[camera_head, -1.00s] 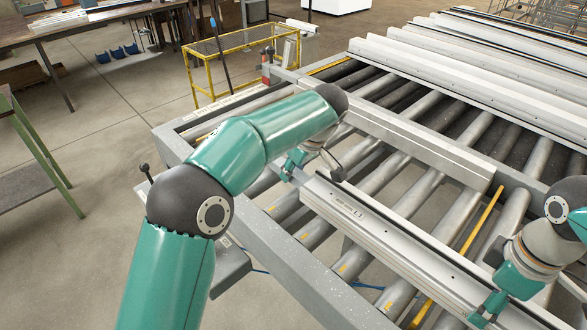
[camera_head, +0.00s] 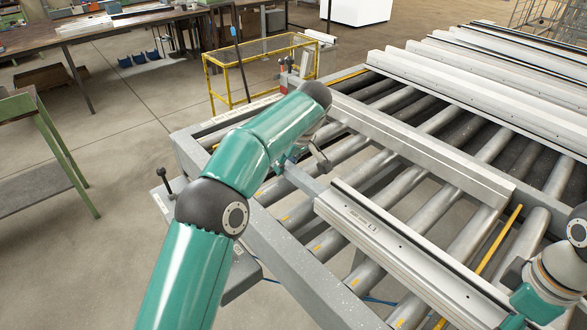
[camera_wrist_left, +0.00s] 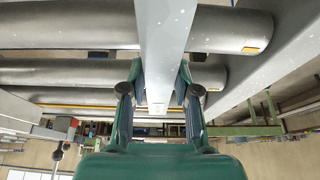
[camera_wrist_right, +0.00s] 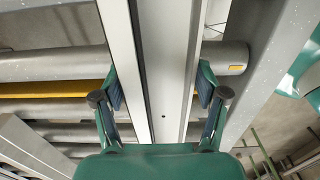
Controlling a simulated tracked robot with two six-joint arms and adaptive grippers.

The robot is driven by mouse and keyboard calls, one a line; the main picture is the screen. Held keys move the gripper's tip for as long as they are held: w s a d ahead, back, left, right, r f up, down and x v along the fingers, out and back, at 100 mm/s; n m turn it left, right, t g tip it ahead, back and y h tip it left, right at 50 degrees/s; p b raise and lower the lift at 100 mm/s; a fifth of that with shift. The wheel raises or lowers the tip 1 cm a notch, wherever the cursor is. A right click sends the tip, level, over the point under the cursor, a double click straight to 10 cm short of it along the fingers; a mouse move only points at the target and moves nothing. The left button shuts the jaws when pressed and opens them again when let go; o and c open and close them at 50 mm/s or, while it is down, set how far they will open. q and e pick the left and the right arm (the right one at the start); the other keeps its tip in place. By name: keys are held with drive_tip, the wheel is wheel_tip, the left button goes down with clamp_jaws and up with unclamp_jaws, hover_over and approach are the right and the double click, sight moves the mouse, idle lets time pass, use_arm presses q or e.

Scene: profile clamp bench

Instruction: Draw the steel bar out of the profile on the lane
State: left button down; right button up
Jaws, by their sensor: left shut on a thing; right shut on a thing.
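The pale aluminium profile (camera_head: 395,250) lies along the lane on the rollers, with a dark slot down its length. A grey flat steel bar (camera_head: 307,183) sticks out of its upper-left end; its other end is hidden in the profile. My left gripper (camera_head: 285,165), partly hidden by its arm, is shut on the bar's outer end. In the left wrist view the bar (camera_wrist_left: 163,45) runs between its fingers. My right gripper (camera_wrist_right: 158,98) is shut on the profile (camera_wrist_right: 120,40), one finger on each side. In the head view it is at the bottom-right edge, partly cut off.
Grey rollers (camera_head: 395,165) lie under the profile. A pale fence beam (camera_head: 430,150) runs alongside behind it, with more profiles (camera_head: 480,90) stacked beyond. The frame's grey front rail (camera_head: 290,260) is close on the near side. A yellow strip (camera_head: 500,240) lies between rollers.

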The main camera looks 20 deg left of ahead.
use_arm(q)
drive_tip(key=shift+w+a, duration=0.2)
drive_tip(key=shift+a, duration=0.2)
drive_tip(key=c, duration=0.8)
unclamp_jaws()
drive_tip(key=shift+o, duration=0.2)
drive_tip(key=shift+v, duration=3.7)
